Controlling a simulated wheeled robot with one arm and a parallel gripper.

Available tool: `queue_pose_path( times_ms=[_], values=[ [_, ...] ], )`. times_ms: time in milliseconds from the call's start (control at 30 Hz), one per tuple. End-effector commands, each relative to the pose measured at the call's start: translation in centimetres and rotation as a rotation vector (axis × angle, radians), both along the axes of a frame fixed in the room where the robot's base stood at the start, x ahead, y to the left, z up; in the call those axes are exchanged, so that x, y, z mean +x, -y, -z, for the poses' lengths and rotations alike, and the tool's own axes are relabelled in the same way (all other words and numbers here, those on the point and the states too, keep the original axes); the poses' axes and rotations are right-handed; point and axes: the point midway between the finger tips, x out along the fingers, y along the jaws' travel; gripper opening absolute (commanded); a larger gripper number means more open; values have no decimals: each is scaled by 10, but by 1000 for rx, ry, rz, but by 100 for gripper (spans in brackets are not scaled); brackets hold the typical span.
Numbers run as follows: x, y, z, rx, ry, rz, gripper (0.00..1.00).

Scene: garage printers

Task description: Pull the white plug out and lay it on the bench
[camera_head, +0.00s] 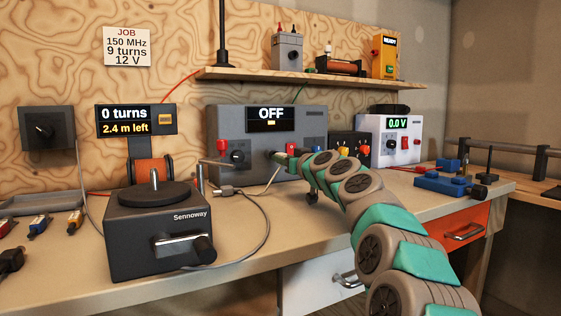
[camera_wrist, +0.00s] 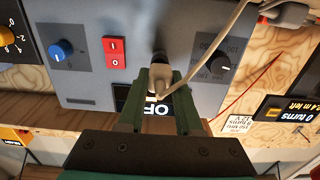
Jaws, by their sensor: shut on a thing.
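The white plug (camera_wrist: 159,84) is between the two dark green fingers of my gripper (camera_wrist: 160,78) in the wrist view, and they are shut on it. Its nose points at a dark round socket on the front of the grey OFF unit (camera_head: 230,130). I cannot tell how deep it sits. Its pale cable (camera_wrist: 205,62) runs to the upper right. In the head view my gripper (camera_head: 284,158) is at the unit's front, above the bench (camera_head: 240,255); the plug is mostly hidden there.
A dark Sennoway winder (camera_head: 150,245) stands at the front left. A grey connector (camera_head: 224,191) and looped cable lie beside it. A white 0.0 V supply (camera_head: 390,135) and blue blocks (camera_head: 440,185) are at the right. Bare bench lies in front of the grey unit.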

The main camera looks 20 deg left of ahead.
Motion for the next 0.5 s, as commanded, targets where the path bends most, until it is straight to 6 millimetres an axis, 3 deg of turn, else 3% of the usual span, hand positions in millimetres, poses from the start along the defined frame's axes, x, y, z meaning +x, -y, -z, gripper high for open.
queue_pose_path(
  times_ms=[500],
  values=[
    [-12,15,1,0,1,1,0]
  ],
)
